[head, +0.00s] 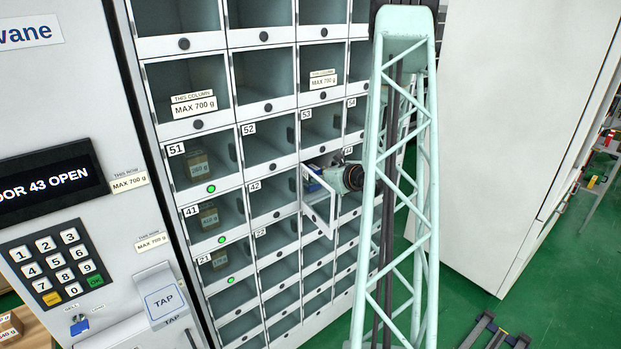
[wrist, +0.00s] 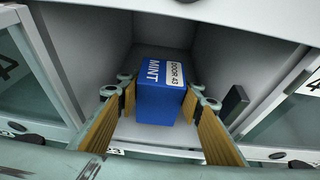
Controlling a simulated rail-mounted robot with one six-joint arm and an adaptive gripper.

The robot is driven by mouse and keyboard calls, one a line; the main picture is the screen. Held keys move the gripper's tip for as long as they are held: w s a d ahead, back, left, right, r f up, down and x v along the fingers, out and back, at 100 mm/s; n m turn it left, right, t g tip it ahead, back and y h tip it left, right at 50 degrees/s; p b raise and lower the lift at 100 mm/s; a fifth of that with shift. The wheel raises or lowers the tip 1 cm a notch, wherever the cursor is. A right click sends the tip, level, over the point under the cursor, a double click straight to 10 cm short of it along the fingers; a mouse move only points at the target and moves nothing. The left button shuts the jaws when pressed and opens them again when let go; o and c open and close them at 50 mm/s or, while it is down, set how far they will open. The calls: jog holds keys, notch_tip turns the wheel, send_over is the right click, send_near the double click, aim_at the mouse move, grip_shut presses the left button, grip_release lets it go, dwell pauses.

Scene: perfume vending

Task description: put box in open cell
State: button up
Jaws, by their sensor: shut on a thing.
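A blue box (wrist: 160,92) labelled "MINT" and "DOOR 43" is in the wrist view, at the mouth of the open cell (wrist: 125,45). My gripper (wrist: 160,105) is shut on the box, with a finger on each side. In the head view the cell's door (head: 319,204) stands swung open, and a small part of the blue box (head: 312,184) shows behind it. My wrist is at the cell's right side there, and the gripper's fingers are hidden. The display (head: 48,181) reads "DOOR 43 OPEN".
Closed cells surround the open one. Cells 51 (head: 190,165), 41 and 21 hold brown boxes and show green lights. A dark latch piece (wrist: 235,102) is on the cell's right side in the wrist view. A keypad (head: 57,265) is at left.

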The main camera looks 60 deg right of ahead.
jog(key=shift+w+d+f, duration=0.1)
jog(key=shift+w+f, duration=0.1)
jog(key=shift+f, duration=0.35)
jog(key=shift+f, duration=0.15)
jog(key=o, duration=0.9)
jog(key=shift+r, duration=0.2)
jog(key=v, duration=1.2)
jog(key=shift+s+f+b, duration=0.1)
jog(key=shift+b, duration=0.3)
